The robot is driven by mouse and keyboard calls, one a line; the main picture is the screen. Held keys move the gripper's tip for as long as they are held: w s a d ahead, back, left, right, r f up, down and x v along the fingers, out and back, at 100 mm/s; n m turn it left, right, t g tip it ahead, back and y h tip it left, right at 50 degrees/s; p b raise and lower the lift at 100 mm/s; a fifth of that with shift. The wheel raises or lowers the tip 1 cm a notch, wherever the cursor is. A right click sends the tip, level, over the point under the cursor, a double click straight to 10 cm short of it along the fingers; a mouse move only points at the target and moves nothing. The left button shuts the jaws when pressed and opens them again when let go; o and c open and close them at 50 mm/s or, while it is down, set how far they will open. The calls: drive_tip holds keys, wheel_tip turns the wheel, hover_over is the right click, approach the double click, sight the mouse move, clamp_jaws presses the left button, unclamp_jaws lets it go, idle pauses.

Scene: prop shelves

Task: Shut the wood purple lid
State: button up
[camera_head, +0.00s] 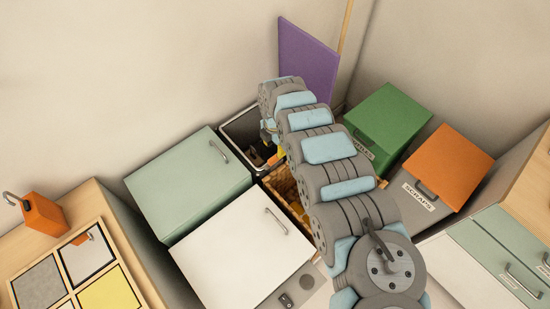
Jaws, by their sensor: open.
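The purple lid (307,60) stands open, upright against the back wall, at the top middle of the view. Below it is an open bin with a dark inside and a pale rim (232,130). My gripper (270,148) is at the bin, low in front of the lid and apart from its visible face. The gripper is open, though its fingers are small and partly hidden by my arm. My arm covers the lid's lower edge, its hinge and the right part of the bin.
Left of the bin are a closed pale green lid (190,180) and a closed white lid (245,245) with handles. An open compartment with orange-brown contents (283,186) lies nearer. Right of my arm are a green box (388,120) and an orange lid (449,166). An orange container (43,214) stands far left.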

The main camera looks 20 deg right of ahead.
sight(275, 157)
drive_tip(key=shift+f+b, duration=0.75)
drive_tip(key=shift+f, duration=2.6)
clamp_jaws()
